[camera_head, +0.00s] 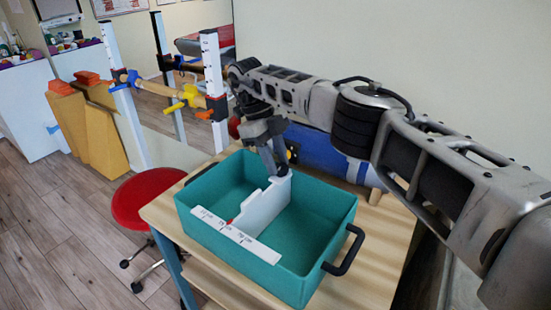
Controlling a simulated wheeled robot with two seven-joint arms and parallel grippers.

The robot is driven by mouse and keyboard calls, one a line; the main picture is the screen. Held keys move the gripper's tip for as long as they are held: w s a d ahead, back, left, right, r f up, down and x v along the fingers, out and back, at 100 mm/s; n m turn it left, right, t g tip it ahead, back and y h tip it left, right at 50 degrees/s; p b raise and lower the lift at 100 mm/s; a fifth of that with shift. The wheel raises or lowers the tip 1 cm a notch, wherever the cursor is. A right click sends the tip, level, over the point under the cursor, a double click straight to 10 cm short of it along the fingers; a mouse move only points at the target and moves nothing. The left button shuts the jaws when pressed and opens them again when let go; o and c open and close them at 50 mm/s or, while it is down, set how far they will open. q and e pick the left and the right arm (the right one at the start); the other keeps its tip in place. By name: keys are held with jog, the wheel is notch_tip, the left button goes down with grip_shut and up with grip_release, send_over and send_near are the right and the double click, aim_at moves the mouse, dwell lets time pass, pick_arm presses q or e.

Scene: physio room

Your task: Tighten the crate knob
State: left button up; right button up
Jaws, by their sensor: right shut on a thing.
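A teal crate (330,205) with black side handles sits on the wooden table. A white divider (262,206) stands across its inside, and a white scale strip (235,236) with printed marks lies along its near rim. A small red pointer (229,222) shows where the divider meets the strip. My right gripper (281,171) reaches down over the crate and is shut at the raised far end of the divider. I cannot make out a separate knob; the fingers may hide it. My left gripper is not in view.
The wooden table (377,239) has some bare top right of the crate. A blue case (325,150) stands close behind the crate. A red stool (147,198) is at the left, before parallel bars (150,88) and orange-yellow wedges (105,139).

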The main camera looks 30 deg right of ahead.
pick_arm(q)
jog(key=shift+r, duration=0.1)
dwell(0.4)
pick_arm(e)
jog(key=o, duration=1)
jog(key=shift+c, duration=0.2)
